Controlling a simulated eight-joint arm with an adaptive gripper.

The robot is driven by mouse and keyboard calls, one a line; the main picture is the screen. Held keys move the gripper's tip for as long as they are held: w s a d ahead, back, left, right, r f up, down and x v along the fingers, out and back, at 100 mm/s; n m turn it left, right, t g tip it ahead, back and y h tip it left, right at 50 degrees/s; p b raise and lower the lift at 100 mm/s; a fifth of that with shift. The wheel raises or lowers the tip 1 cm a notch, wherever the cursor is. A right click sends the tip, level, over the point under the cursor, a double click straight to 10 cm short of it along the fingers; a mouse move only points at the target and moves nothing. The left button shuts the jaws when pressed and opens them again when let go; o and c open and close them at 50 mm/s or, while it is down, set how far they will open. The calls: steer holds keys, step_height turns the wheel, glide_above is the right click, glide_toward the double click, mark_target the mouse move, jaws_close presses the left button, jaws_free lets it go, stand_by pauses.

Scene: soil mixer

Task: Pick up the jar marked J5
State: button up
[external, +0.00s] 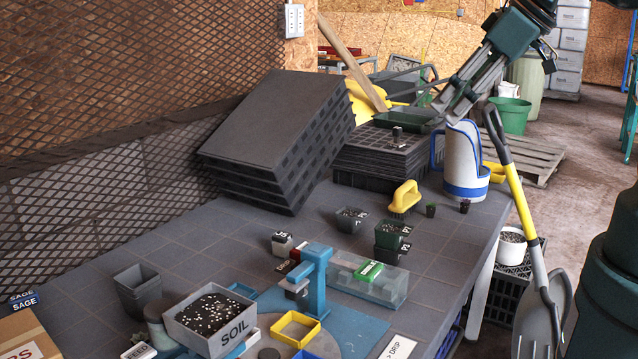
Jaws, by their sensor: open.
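A small jar (282,245) with a dark lid and a light body stands on the grey bench, left of the blue press; the small mark on it looks like J5. My gripper (452,106) is at the upper right, above the stacked black trays and the white-and-blue jug. It is far from the jar, open, and appears empty.
The blue press (316,280) and a clear bin (368,280) stand right of the jar. The soil box (209,318) is in front. Small pots (389,236) stand between jar and gripper. Tilted black trays (275,135) rise behind. Bare bench lies left of the jar.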

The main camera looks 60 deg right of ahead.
steer(key=shift+w, duration=0.15)
steer(key=n+g+h+b, duration=0.45)
steer(key=n+g, duration=0.25)
steer(key=n, duration=1.2)
glide_above(282, 234)
steer(key=a, duration=0.3)
step_height(282, 234, down, 27)
steer(key=shift+f+p, duration=0.1)
steer(key=shift+p, duration=0.3)
steer(key=shift+x, duration=1.3)
